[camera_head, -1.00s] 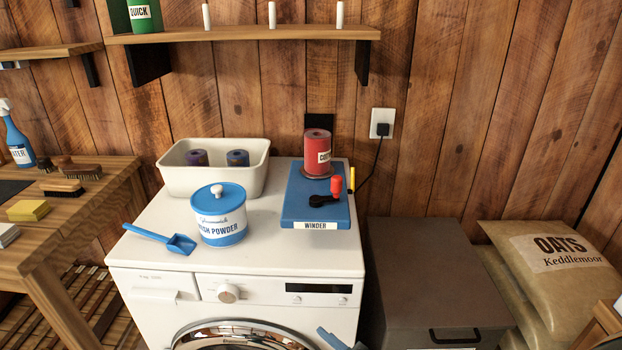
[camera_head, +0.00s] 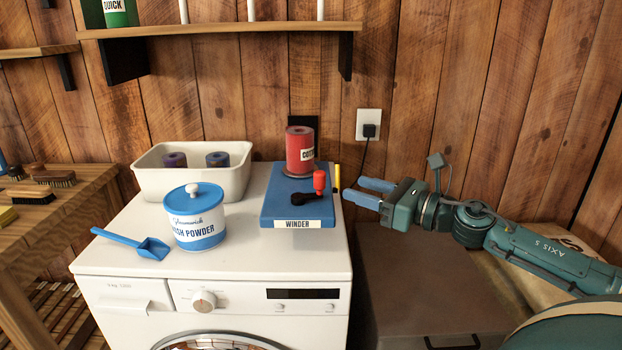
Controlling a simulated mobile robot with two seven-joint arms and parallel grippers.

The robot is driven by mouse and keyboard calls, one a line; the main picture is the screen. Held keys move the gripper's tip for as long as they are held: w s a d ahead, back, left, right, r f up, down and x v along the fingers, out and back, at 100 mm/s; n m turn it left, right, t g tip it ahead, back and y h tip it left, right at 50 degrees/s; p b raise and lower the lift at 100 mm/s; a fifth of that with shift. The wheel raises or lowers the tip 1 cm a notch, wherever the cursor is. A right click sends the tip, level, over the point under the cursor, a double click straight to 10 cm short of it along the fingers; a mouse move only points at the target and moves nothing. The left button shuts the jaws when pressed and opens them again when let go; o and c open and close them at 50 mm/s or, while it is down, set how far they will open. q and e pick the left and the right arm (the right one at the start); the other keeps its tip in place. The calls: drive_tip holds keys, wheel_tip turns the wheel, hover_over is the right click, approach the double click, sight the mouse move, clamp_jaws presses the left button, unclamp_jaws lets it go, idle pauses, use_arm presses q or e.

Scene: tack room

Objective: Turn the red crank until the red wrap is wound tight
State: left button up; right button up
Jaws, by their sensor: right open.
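The blue winder (camera_head: 290,212) sits on the right part of the white washing machine's top, with a WINDER label on its front. The red wrap (camera_head: 299,148) stands upright at its back. My right gripper (camera_head: 359,192) comes in from the right, open and empty, with blue fingers pointing left. In the picture its fingertips are just right of the winder and the knob, apart from the knob. My left gripper is not in view.
A tub of wash powder (camera_head: 196,222) and a blue scoop (camera_head: 136,243) lie left of the winder. A white bin (camera_head: 150,181) with two rolls stands behind. A yellow stick (camera_head: 337,177) stands by the winder's right edge. A grey box (camera_head: 420,285) is below my right arm.

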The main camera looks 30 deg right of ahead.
sight(325, 176)
drive_tip(key=b+x, duration=0.1)
drive_tip(key=x, duration=0.3)
drive_tip(key=shift+w, duration=0.15)
drive_tip(key=shift+w+r, duration=0.1)
drive_tip(key=shift+w, duration=0.15)
drive_tip(key=shift+w+a, duration=0.15)
drive_tip(key=shift+w, duration=0.1)
drive_tip(key=shift+p+x, duration=0.55)
drive_tip(key=shift+x, duration=0.25)
drive_tip(key=shift+w+a+r+p, duration=0.1)
drive_tip(key=shift+w+p, duration=0.25)
drive_tip(key=shift+p+x, duration=0.5)
drive_tip(key=shift+x, duration=0.3)
drive_tip(key=shift+p+x, duration=0.65)
drive_tip(key=shift+x, duration=0.65)
drive_tip(key=shift+w+a+f, duration=0.1)
drive_tip(key=shift+w+f, duration=0.05)
drive_tip(key=shift+f, duration=0.1)
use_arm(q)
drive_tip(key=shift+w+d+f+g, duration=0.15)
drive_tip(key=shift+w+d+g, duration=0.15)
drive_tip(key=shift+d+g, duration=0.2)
